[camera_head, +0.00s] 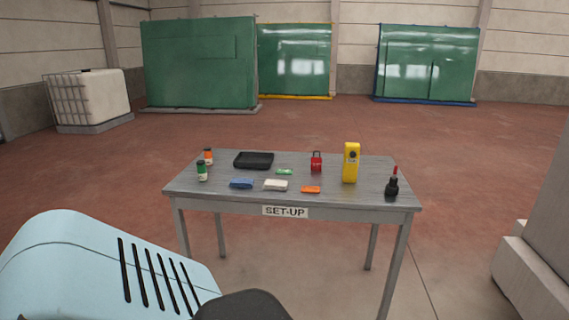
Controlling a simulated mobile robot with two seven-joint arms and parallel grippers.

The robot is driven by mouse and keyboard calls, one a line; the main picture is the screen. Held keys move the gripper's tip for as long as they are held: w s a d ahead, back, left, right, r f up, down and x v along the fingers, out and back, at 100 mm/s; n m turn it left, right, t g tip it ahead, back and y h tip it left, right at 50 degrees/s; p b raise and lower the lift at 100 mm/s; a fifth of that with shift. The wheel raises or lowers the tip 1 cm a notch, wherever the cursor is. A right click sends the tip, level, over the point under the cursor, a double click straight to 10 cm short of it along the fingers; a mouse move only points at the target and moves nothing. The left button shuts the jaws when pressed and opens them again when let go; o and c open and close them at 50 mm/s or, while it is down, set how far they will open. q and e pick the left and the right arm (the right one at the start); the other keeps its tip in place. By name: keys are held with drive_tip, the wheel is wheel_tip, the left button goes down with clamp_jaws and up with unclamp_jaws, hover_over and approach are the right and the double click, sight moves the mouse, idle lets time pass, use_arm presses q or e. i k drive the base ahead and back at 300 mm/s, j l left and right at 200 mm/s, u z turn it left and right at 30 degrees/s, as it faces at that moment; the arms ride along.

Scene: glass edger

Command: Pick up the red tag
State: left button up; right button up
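A small red item (316,162) stands at the back of the grey set-up table, right of the middle. It has a dark loop or frame at its top and looks like a tag or padlock; it is too small to tell which. It is upright, with bare tabletop around it. Neither of my grippers is in view.
The grey table (225,175) also holds a black tray (254,160), a yellow device (351,163), a dark bottle with red tip (391,187), two small bottles (202,171), blue (241,183) and white (276,185) cloths, and green (284,172) and orange (311,189) pieces.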

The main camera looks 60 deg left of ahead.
sight(315, 162)
drive_tip(key=u, duration=1.65)
drive_tip(key=i+j+z, duration=0.1)
drive_tip(key=z, duration=0.4)
drive_tip(key=i+j+z, duration=0.1)
drive_tip(key=j+z, duration=0.25)
drive_tip(key=z, duration=0.15)
drive_tip(key=j+z, duration=0.4)
drive_tip(key=j, duration=0.5)
drive_tip(key=j+z, duration=0.1)
drive_tip(key=j, duration=1.25)
drive_tip(key=j+z, duration=0.15)
drive_tip(key=j, duration=1.2)
drive_tip(key=k, duration=0.05)
